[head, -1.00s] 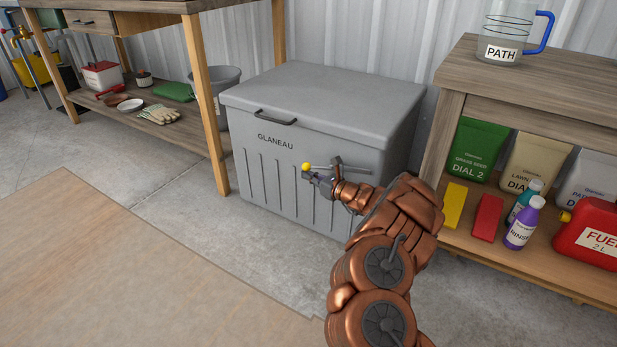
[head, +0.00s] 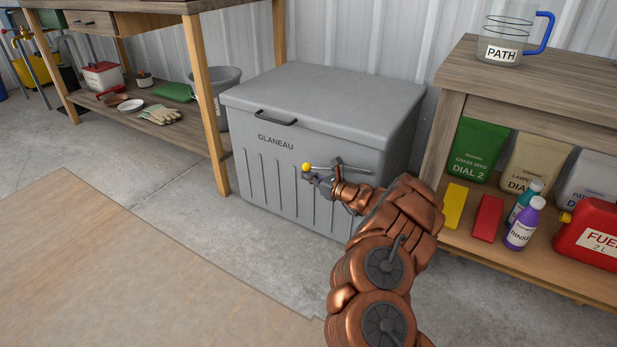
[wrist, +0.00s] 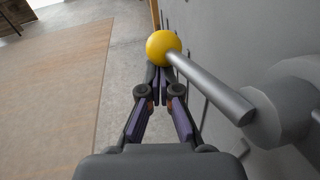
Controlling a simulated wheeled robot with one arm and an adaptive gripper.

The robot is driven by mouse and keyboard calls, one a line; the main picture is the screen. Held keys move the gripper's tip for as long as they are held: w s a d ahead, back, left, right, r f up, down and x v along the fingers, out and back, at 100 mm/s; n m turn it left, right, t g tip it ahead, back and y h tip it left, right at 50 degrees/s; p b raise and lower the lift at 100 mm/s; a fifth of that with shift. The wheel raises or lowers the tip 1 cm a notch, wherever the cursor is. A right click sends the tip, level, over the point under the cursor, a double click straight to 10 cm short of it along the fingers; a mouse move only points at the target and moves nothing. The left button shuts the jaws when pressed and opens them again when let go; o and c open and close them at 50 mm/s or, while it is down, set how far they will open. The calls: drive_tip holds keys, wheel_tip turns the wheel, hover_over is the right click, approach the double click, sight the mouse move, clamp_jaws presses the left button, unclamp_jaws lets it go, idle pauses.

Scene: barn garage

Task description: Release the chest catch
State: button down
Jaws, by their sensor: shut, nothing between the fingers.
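The grey chest (head: 300,150) marked GLANEAU stands on the floor with its lid down and a dark handle (head: 275,117) at the lid's front. The catch on its front is a metal lever (head: 340,169) with a yellow ball (head: 306,168) at its left end. In the wrist view the lever (wrist: 210,88) runs from a round grey hub (wrist: 285,105) to the yellow ball (wrist: 163,47). My gripper (head: 314,179) is shut and empty. Its fingertips (wrist: 159,75) are right by the ball; I cannot tell whether they touch it.
A wooden workbench (head: 205,95) stands left of the chest, with a grey bucket (head: 222,90) between. A wooden shelf unit (head: 455,105) stands close on the right, holding bottles, bags and a red fuel can (head: 590,235). The floor in front holds a flat brown board (head: 120,260).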

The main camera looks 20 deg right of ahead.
drive_tip(key=s+d+f+p, duration=0.2)
drive_tip(key=s+f, duration=0.5)
drive_tip(key=f, duration=0.4)
drive_tip(key=shift+d+f, duration=0.3)
drive_tip(key=shift+d, duration=0.1)
drive_tip(key=shift+s, duration=0.1)
idle(0.5)
